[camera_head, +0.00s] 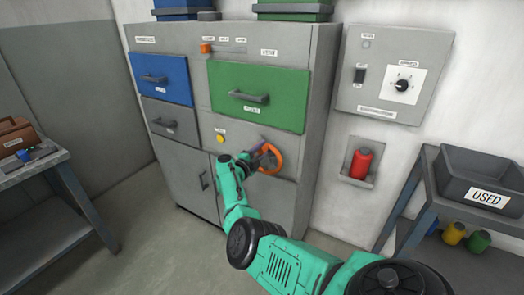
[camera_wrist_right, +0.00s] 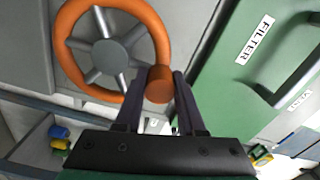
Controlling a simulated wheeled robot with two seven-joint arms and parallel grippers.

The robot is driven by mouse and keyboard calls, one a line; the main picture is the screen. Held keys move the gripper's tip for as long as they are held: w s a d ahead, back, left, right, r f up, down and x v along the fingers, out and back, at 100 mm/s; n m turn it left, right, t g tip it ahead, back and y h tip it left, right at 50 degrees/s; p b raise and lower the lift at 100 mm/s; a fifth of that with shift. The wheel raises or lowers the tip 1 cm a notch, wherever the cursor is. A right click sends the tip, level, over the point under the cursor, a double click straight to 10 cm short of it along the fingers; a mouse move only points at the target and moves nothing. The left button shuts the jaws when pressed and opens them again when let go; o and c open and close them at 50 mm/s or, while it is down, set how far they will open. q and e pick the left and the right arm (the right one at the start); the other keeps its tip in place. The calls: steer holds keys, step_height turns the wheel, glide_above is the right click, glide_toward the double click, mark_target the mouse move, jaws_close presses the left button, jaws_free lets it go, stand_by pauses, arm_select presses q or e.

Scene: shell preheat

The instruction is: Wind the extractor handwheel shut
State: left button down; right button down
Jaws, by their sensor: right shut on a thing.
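The extractor handwheel (camera_head: 276,156) is an orange ring on the front of the grey cabinet, below the green drawer. In the right wrist view the handwheel (camera_wrist_right: 66,50) shows grey spokes, a grey hub and an orange knob on its rim. My right gripper (camera_head: 254,160) is at the wheel. In the right wrist view its dark fingers (camera_wrist_right: 160,92) are on both sides of the orange knob (camera_wrist_right: 160,85), shut on it. My left gripper is not in view.
The green drawer (camera_head: 285,94) and blue drawer (camera_head: 177,82) are in the cabinet (camera_head: 318,75). A control box (camera_head: 348,95) and a red object (camera_head: 361,163) in a holder are on the wall. A shelf with a bin (camera_head: 454,182) stands right, a bench (camera_head: 52,161) left.

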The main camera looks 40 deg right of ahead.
steer(key=shift+d+r, duration=0.2)
steer(key=shift+r, duration=0.15)
steer(key=c, duration=0.7)
jaws_free()
steer(key=shift+c, duration=0.2)
steer(key=shift+o, duration=1.2)
steer(key=shift+d+f, duration=0.1)
steer(key=shift+f, duration=0.15)
steer(key=p+v, duration=0.8)
steer(key=v, duration=0.6)
steer(key=shift+a, duration=0.25)
steer(key=shift+f, duration=0.1)
